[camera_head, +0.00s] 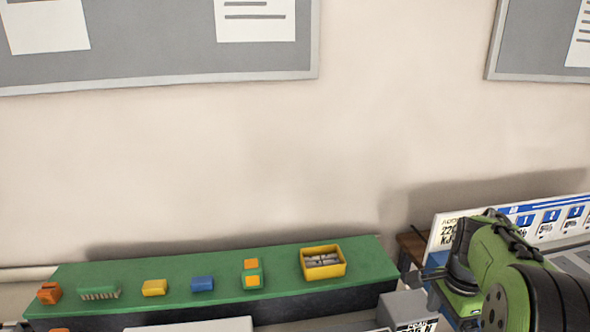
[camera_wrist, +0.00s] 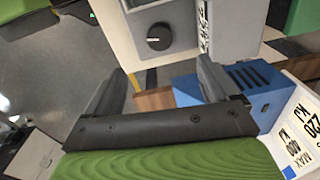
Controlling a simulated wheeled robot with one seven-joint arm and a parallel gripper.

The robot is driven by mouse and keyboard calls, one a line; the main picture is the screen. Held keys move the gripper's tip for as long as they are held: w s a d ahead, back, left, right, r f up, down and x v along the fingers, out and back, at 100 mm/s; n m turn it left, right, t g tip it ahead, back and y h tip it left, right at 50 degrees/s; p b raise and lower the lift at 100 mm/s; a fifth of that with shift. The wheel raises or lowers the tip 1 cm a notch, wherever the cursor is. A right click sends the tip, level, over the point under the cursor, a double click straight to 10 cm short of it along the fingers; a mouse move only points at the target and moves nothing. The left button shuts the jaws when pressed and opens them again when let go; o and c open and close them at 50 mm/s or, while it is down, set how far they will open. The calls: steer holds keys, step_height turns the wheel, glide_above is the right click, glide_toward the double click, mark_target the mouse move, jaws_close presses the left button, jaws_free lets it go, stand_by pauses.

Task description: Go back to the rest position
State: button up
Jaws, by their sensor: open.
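My gripper (camera_wrist: 158,92) shows in the wrist view with its two dark fingers spread apart and nothing between them. Beyond the fingers are a light machine panel with a black knob (camera_wrist: 160,36) and a blue box with dark slots (camera_wrist: 246,86). In the head view my green and black arm reaches in from the lower right, in front of a white sign board (camera_head: 540,226). The fingertips are small there, near the left end of the arm, and hard to make out.
A grey box (camera_head: 402,307) stands close to the arm. Grey boards hang above.

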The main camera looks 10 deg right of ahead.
steer(key=s+a+r+n+t, duration=0.1)
steer(key=s+a+r+n, duration=0.15)
steer(key=a, duration=0.25)
steer(key=s+a+r+n+t, duration=0.1)
steer(key=a+r+n, duration=0.2)
steer(key=a+n, duration=0.15)
steer(key=s+a+n+t, duration=0.3)
steer(key=s+a+n, duration=0.8)
steer(key=s, duration=0.1)
steer(key=shift+r, duration=0.35)
